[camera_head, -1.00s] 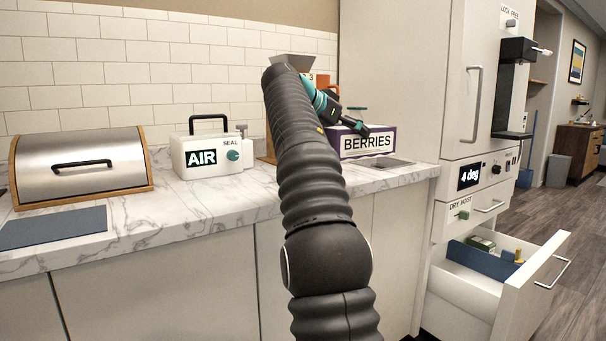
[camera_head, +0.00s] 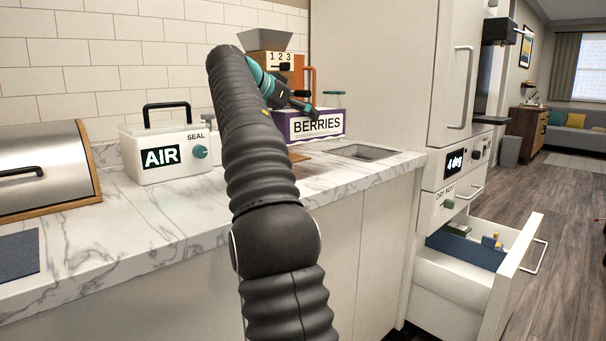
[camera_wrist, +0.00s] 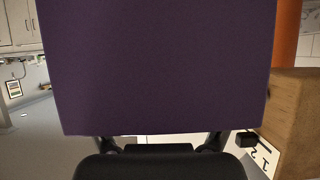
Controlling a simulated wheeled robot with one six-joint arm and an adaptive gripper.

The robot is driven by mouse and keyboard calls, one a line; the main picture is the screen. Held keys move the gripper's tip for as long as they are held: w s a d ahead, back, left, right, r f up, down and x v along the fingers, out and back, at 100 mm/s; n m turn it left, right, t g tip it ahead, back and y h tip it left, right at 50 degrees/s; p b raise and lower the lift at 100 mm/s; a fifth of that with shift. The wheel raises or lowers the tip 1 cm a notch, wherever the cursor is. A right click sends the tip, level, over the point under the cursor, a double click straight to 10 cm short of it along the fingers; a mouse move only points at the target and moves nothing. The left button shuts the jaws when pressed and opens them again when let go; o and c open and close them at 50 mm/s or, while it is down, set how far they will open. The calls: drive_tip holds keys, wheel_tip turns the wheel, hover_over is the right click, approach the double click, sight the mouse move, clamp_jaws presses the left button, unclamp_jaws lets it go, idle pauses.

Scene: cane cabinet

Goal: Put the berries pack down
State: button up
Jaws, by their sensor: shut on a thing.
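The berries pack (camera_head: 317,127) is a purple box with a white BERRIES label, seen in the head view at the back of the marble counter (camera_head: 180,215). My gripper (camera_head: 305,106) is shut on it from above and to the left in that view. The pack looks upright. I cannot tell whether its underside touches the counter. In the wrist view its plain purple face (camera_wrist: 155,65) fills most of the picture and hides the fingertips' grip.
A white AIR sealer (camera_head: 165,150) and a steel bread bin (camera_head: 45,172) stand left. A dispenser marked 1 2 3 (camera_head: 279,60) is behind my arm. A grey recess (camera_head: 365,152) lies in the counter's right end. An open drawer (camera_head: 500,290) juts out at lower right.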

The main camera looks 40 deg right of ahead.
drive_tip(key=shift+f+b, duration=0.8)
drive_tip(key=shift+f, duration=3.9)
drive_tip(key=o, duration=1.5)
drive_tip(key=shift+f, duration=0.1)
drive_tip(key=shift+a+f, duration=0.1)
drive_tip(key=shift+f, duration=0.1)
drive_tip(key=v, duration=1.3)
drive_tip(key=shift+a+r, duration=0.15)
drive_tip(key=shift+a, duration=0.2)
